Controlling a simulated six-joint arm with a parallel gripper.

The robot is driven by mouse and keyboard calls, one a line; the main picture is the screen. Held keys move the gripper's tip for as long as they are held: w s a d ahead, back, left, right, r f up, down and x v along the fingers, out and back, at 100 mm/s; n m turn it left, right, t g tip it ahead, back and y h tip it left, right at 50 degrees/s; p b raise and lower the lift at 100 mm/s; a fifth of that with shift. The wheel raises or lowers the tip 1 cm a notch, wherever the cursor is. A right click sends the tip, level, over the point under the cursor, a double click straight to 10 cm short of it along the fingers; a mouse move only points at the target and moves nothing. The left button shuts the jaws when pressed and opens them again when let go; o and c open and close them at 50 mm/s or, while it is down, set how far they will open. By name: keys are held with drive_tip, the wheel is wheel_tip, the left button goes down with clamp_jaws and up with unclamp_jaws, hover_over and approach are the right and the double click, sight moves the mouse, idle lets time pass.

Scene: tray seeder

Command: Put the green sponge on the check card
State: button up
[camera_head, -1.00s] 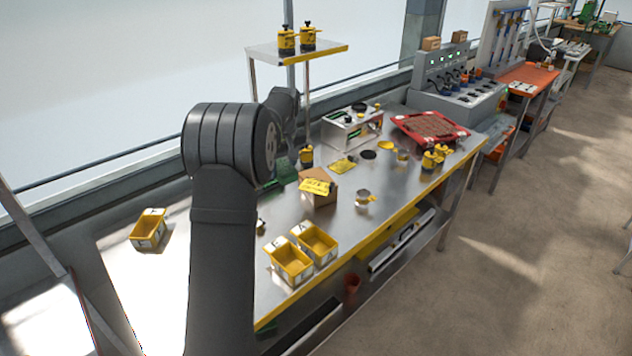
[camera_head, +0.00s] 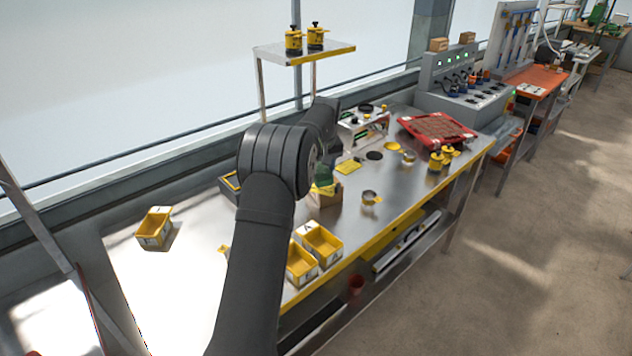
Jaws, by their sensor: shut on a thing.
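The green sponge (camera_head: 323,177) shows just right of my arm's elbow, directly above a cardboard box (camera_head: 326,200). A yellow card (camera_head: 328,190), which looks like the check card, lies on top of this box and is partly covered by the sponge. I cannot tell whether the sponge touches the card. My gripper (camera_head: 322,163) is at the sponge and shut on it; its fingers are mostly hidden behind my arm.
Yellow bins (camera_head: 321,240) stand at the front edge, and another (camera_head: 154,228) at the left. Another yellow card (camera_head: 349,167) lies behind the box. A metal cup (camera_head: 369,197) stands right of it. A raised shelf (camera_head: 280,55) is behind; a red tray (camera_head: 437,130) is farther right.

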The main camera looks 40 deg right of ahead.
sight(316, 190)
drive_tip(key=shift+w+a+f, duration=0.15)
drive_tip(key=shift+w+f, duration=0.55)
drive_tip(key=shift+w, duration=0.3)
drive_tip(key=shift+f, duration=1.85)
drive_tip(key=shift+f, duration=0.2)
drive_tip(key=o, duration=0.9)
drive_tip(key=shift+r, duration=0.1)
drive_tip(key=r, duration=0.4)
drive_tip(key=s+r, duration=0.1)
drive_tip(key=r, duration=0.7)
drive_tip(key=shift+s+a, duration=0.35)
